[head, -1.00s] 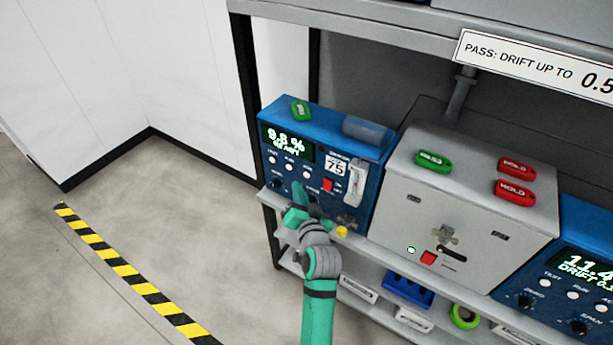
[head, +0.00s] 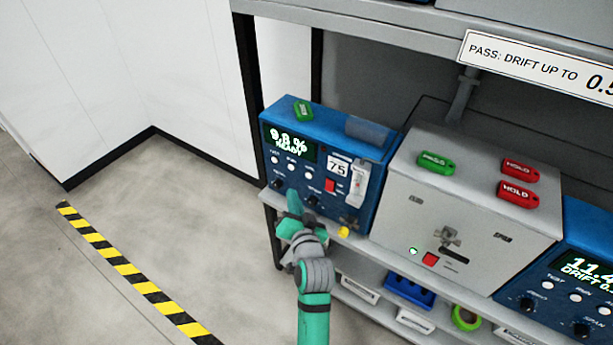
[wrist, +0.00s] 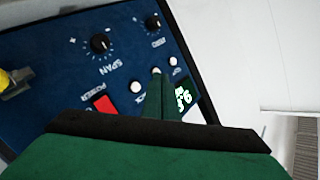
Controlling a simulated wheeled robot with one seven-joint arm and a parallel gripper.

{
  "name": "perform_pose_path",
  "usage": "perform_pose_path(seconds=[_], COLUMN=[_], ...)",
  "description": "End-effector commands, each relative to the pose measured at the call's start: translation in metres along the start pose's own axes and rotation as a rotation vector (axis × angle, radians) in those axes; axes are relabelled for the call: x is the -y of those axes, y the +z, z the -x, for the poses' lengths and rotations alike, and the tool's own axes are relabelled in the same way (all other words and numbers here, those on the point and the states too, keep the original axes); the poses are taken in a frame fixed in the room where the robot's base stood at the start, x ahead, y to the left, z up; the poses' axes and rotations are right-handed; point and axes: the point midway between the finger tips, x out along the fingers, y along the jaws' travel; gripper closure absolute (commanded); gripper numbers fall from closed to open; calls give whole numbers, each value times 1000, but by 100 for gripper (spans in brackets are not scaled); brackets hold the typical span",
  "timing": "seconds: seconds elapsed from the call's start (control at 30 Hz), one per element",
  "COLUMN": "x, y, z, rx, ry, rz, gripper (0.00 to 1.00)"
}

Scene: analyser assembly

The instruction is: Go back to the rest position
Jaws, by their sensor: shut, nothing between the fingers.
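My gripper (head: 292,208) is at the lower left front of the blue analyser (head: 375,148), on the left end of the shelf. In the wrist view its green fingers (wrist: 160,98) are shut with nothing between them. They point toward the analyser's panel, where the span knob (wrist: 100,43), the red power switch (wrist: 104,104) and white buttons show. I cannot tell whether the fingertips touch the panel. The analyser's display (head: 288,145) reads 9.8 % READY. A green tag (head: 303,110) lies on top of it.
A grey box (head: 460,215) with one green tag (head: 436,162) and two red HOLD tags (head: 520,167) stands to the right. Another blue analyser (head: 585,265) is further right. Bins sit on the lower shelf. Floor at left is clear, with a yellow-black stripe (head: 125,270).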

Motion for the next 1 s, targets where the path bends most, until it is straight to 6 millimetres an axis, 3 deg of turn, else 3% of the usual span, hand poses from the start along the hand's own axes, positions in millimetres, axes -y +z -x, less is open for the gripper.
perform_pose_path(seconds=[0.27,0.47,0.7,1.0], x=[-1,-20,-55,-78], y=[0,23,72,119], z=[1,23,88,180], rx=[0,-1,-7,-7], ry=[2,30,90,144], rz=[1,36,137,271], gripper=[100,100,100,100])
